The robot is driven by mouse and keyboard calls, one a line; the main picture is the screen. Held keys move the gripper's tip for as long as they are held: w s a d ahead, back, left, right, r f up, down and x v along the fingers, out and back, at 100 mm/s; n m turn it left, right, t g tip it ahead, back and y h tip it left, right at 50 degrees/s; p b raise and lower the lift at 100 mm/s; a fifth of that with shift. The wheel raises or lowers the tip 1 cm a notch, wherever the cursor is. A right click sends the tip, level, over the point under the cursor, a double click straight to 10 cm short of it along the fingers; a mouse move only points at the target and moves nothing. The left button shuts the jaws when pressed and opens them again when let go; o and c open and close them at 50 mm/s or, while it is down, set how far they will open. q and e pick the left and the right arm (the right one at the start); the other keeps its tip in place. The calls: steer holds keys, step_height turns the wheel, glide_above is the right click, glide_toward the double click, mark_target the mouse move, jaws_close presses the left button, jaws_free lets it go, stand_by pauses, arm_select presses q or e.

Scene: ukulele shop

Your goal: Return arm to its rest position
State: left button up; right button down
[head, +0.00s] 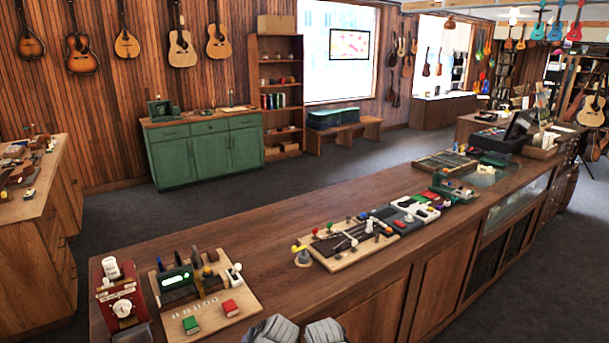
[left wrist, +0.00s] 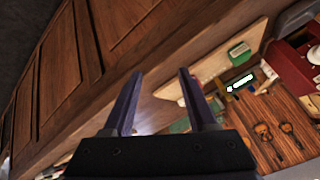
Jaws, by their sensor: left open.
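My left gripper (left wrist: 160,75) shows in the left wrist view, with its two dark fingers apart and nothing between them. It is in front of the wooden counter's panelled side, seen at a tilt. The counter (head: 240,245) runs across the head view from lower left to upper right. Two grey rounded parts of mine show at the bottom edge of the head view. No gripper fingers are visible there, and my right gripper is not seen.
A wooden board (head: 240,300) with red and green blocks and a red device (head: 121,297) stand at the counter's near left end. A board with pegs (head: 335,252) and several other items line the counter further right. Bare counter top lies behind them.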

arm_select(q)
steer(key=s+d+f+m+g+h, duration=0.1)
steer(key=s+d+f+g, duration=0.1)
steer(key=s, duration=0.4)
steer(key=s+d+f+m+g+h, duration=0.2)
steer(key=s+d+g, duration=0.2)
steer(key=s, duration=0.2)
steer(key=shift+s+f+m+g, duration=0.2)
steer(key=shift+f+m+g, duration=0.05)
steer(key=shift+m+g, duration=0.05)
